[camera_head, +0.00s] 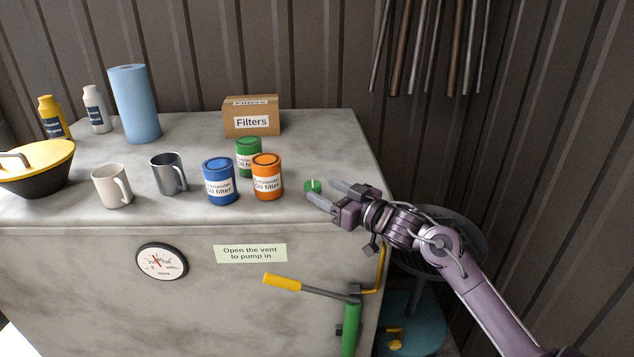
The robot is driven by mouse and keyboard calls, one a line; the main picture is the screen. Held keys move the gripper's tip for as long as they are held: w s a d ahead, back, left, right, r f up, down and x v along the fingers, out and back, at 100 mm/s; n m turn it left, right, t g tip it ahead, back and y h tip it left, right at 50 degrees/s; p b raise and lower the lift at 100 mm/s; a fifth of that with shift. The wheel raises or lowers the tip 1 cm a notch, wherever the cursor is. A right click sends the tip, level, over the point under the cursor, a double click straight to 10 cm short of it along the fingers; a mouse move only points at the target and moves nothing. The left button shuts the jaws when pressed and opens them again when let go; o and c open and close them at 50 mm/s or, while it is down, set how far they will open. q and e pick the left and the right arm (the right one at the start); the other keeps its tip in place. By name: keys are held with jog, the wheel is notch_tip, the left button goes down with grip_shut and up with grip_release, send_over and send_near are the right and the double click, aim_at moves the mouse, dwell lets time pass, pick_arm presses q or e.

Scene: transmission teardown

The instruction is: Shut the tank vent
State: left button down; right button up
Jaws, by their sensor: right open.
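The tank (100,245) is a large grey, marbled block with a flat top. A small green knob with a pale line on it (313,186), which looks like the vent, sits on the tank top near its right end. My right gripper (320,190) reaches in from the right, low over the top. Its two fingers are apart and empty, with their tips right by the knob on its right side. I cannot tell whether they touch it. My left gripper is not in view.
Orange (267,178), blue (220,182) and green (248,152) oil filter cans stand left of the knob. A yellow-handled pump lever (283,283) and a gauge (162,261) are at the front.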

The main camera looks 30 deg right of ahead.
aim_at(319, 187)
jog(key=x, duration=0.2)
jog(key=shift+w+p, duration=0.3)
jog(key=shift+w, duration=0.05)
jog(key=shift+w+a, duration=0.15)
jog(key=shift+w, duration=0.25)
jog(key=shift+f, duration=0.1)
jog(key=c, duration=0.5)
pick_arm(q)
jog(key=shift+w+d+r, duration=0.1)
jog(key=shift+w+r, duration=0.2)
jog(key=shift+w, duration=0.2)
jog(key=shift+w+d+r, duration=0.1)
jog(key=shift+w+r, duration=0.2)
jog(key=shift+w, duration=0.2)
pick_arm(e)
jog(key=c, duration=0.5)
